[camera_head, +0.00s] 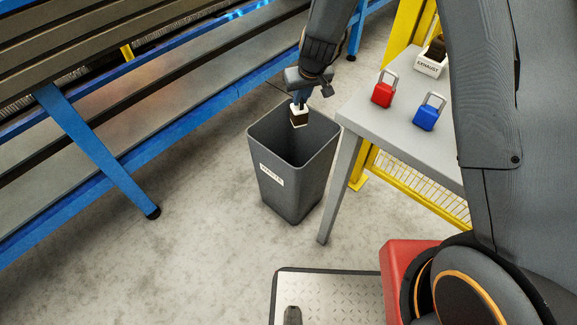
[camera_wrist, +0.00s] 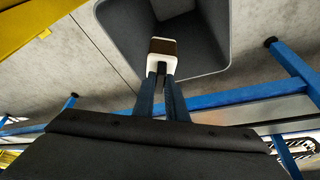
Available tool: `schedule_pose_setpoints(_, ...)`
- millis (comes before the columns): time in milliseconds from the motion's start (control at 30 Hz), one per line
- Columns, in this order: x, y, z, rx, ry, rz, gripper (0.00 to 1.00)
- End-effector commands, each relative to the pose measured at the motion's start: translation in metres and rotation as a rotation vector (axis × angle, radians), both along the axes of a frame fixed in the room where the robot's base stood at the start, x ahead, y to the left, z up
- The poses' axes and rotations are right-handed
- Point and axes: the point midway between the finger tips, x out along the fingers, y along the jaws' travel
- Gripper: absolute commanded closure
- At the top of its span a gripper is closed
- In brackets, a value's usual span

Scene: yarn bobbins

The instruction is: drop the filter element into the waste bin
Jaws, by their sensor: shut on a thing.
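The filter element (camera_head: 299,116) is a small block with a white end and a dark brown body. My gripper (camera_head: 299,101) is shut on it and holds it over the open mouth of the waste bin. The wrist view also shows the filter element (camera_wrist: 162,47) between the tips of my gripper (camera_wrist: 160,75), with the bin's inside behind it. The waste bin (camera_head: 288,180) is a dark grey, square-topped bin with a white label, upright on the floor. Its bottom inside is hidden in the head view. It also shows in the wrist view (camera_wrist: 215,35).
A grey table (camera_head: 385,130) stands right of the bin, bearing a red padlock (camera_head: 382,94), a blue padlock (camera_head: 425,117) and a white labelled holder (camera_head: 430,66). A blue-framed machine (camera_head: 100,165) runs along the left. Yellow fencing (camera_head: 415,190) stands behind the table. Floor before the bin is clear.

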Motion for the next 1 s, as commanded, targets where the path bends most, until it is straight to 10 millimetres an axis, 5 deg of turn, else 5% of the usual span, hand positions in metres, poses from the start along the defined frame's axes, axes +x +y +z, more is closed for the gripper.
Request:
schedule_pose_setpoints(700, 0.001, 0.0, -0.053, 0.0, 0.0, 0.0, 1.0)
schedule_pose_setpoints(1000, 0.0, 0.0, -0.059, 0.0, 0.0, 0.0, 1.0)
